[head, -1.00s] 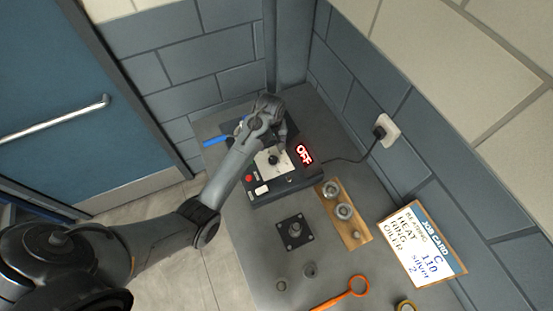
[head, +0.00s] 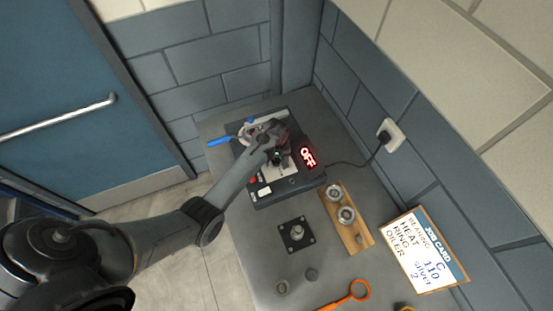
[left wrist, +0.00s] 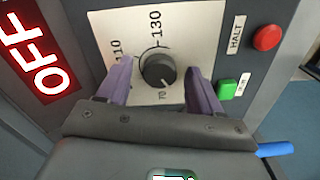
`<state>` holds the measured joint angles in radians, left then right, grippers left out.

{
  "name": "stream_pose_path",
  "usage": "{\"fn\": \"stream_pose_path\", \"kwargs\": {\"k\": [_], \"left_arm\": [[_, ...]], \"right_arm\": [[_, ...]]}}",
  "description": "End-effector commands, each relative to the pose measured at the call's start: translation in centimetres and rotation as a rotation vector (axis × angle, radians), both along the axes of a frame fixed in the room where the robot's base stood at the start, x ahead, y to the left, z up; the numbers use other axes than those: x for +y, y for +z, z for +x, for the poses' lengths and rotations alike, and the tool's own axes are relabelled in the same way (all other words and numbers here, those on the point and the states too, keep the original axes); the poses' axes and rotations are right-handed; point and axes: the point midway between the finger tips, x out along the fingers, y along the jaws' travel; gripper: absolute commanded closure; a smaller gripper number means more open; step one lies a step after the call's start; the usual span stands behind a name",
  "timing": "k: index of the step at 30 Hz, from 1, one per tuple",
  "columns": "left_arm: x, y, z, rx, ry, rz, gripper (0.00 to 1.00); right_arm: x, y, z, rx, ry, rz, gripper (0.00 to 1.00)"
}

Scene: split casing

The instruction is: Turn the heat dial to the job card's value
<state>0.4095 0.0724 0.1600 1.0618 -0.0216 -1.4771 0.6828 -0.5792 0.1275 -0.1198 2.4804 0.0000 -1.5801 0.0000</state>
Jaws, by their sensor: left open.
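The heat dial (left wrist: 158,69) is a dark round knob on a white scale plate (left wrist: 108,24), where 70, 110 and 130 can be read in the left wrist view. My left gripper (left wrist: 160,82) is open, with one finger on each side of the dial and gaps between fingers and knob. In the head view my left gripper (head: 277,155) covers most of the dial. The red display (head: 308,157) reads OFF; it also shows in the left wrist view (left wrist: 38,52). The job card (head: 424,250) reads bearing C, heat 110, ring silver, oiler 2. My right gripper is not in view.
A red button (left wrist: 267,38) labelled HALT and a green button (left wrist: 228,89) sit beside the dial. A wooden board (head: 353,233) with metal rings, a black square plate (head: 296,235) and an orange tool (head: 357,291) lie on the grey bench. A cable runs to the wall socket (head: 390,134).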

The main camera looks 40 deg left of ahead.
Motion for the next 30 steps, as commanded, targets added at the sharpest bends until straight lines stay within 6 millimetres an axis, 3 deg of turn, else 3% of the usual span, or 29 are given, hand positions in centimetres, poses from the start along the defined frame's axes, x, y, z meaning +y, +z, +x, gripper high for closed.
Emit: {"fn": "stream_pose_path", "kwargs": {"k": [6, 17, 30], "left_arm": [[0.0, 0.0, 0.0, 0.0, 0.0, 0.0, 0.38], [0.0, 0.0, 0.0, 0.0, 0.0, 0.0, 0.91], [0.0, 0.3, 0.0, 0.001, -0.103, 0.0, 0.91]], "right_arm": [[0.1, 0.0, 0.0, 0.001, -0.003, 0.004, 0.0], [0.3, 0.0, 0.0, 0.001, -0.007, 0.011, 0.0], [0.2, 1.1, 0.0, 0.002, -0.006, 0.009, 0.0]]}}
